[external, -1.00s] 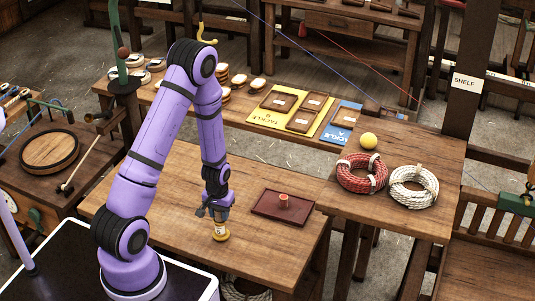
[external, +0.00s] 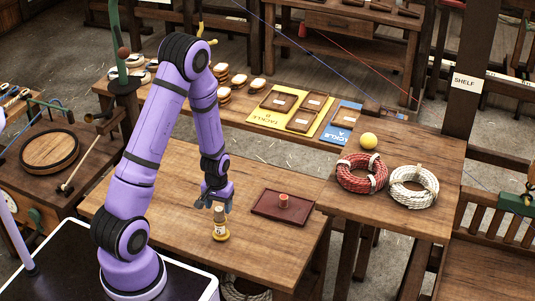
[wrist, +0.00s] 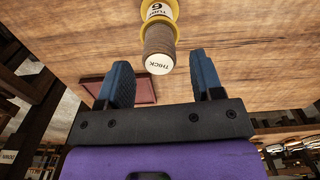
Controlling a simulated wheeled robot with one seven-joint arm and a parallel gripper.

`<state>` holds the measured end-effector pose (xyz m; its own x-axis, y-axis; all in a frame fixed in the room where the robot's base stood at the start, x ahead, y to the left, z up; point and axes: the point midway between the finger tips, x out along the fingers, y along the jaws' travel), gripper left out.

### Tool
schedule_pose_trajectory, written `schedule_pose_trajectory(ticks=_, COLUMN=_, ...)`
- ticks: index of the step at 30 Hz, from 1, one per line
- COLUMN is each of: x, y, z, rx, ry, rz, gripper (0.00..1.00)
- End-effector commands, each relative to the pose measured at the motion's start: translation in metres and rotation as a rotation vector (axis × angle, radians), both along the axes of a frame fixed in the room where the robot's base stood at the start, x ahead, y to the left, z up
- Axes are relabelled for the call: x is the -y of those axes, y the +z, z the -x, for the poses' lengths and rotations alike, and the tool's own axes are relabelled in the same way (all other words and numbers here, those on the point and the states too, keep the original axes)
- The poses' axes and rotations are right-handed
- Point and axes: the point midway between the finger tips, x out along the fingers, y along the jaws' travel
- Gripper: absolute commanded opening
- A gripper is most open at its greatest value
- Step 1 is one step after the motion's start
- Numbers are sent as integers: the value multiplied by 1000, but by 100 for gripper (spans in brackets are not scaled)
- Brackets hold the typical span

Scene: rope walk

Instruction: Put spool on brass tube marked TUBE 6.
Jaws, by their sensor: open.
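The brass tube marked TUBE 6 (external: 220,236) stands upright on the table, with a yellow base; its label shows in the wrist view (wrist: 158,10). A brown-wound spool (external: 219,215) with a white end reading THICK sits at the tube's upper end; it also shows in the wrist view (wrist: 159,42). How far the tube reaches inside the spool is hidden. My gripper (external: 214,205) is open and empty, just above the spool. In the wrist view its two blue fingers (wrist: 161,72) are spread apart, with the spool beyond their gap.
A dark red tray (external: 262,208) with a small reddish cylinder (external: 283,201) lies right of the tube. Red rope (external: 350,185), white rope (external: 402,196) and a yellow ball (external: 369,140) are on the right table. The table front around the tube is clear.

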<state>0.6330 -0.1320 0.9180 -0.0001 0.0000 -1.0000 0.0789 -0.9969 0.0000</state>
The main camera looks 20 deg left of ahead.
Motion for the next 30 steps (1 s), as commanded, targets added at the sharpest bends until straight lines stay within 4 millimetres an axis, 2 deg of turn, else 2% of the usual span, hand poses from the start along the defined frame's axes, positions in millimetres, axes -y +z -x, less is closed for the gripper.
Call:
schedule_pose_trajectory(ticks=6, x=0, y=36, z=-1, rx=4, ry=-1, rz=1, gripper=60)
schedule_pose_trajectory(ticks=12, x=1, y=64, z=-1, rx=4, ry=-2, rz=1, gripper=60)
schedule_pose_trajectory(ticks=23, x=-1, y=94, z=0, rx=12, ry=-1, rz=4, gripper=60)
schedule_pose_trajectory(ticks=26, x=-4, y=117, z=1, rx=37, ry=-5, rz=12, gripper=60)
schedule_pose_trajectory(ticks=30, x=-10, y=163, z=8, rx=85, ry=-12, rz=25, gripper=60)
